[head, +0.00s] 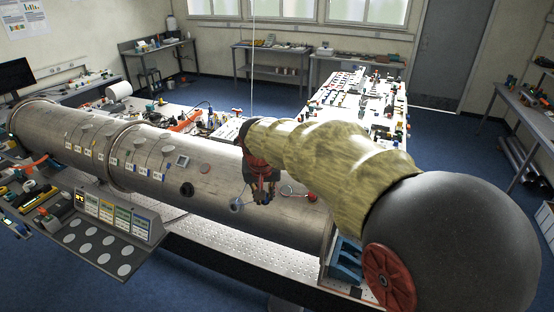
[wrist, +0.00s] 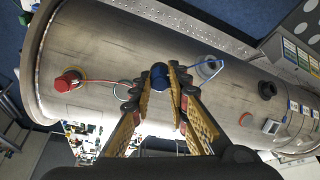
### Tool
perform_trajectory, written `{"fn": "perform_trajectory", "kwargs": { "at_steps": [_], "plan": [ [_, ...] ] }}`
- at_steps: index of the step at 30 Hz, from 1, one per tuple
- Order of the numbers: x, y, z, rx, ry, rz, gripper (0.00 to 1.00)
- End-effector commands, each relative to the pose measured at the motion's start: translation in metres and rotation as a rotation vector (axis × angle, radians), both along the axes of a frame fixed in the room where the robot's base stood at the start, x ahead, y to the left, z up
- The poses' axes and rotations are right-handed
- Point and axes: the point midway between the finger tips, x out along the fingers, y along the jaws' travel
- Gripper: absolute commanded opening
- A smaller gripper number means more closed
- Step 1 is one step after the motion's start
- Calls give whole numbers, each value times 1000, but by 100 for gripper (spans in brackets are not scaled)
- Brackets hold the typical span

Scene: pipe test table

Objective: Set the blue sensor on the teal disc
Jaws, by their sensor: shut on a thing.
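The blue sensor (wrist: 159,76) is between the fingertips of my gripper (wrist: 162,84), which is shut on it, above the large steel pipe (wrist: 100,45). In the head view my gripper (head: 263,196) hangs over the pipe's near end, and the sensor is too small to make out. A blue-grey disc (wrist: 208,68) with a pale blue cable lies on the pipe to the right of the sensor. A thin green-teal ring (wrist: 121,92) shows on the left, partly behind a finger. I cannot tell for sure which is the teal disc. The sensor is apart from both.
A red sensor (wrist: 67,82) with a pink cable sits on the pipe at left. A dark knob (wrist: 267,89) and a small square gauge (wrist: 271,127) are at right. A control panel (head: 90,240) stands before the pipe. A cluttered bench (head: 365,110) is behind.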

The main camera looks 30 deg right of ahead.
Motion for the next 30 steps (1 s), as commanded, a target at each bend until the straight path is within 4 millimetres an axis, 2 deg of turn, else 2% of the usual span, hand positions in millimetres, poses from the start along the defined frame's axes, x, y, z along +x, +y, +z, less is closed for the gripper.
{"fn": "perform_trajectory", "kwargs": {
  "at_steps": [1, 3, 6, 13, 30],
  "plan": [
    [-4, -8, 26, -17, -25, -72, 0],
    [-8, -18, 42, -39, -56, -172, 0],
    [-11, -28, 51, -68, -98, -286, 0],
    [-12, -35, 56, -113, -164, -411, 0],
    [-12, -36, 56, -120, -177, -427, 0]
  ]
}}
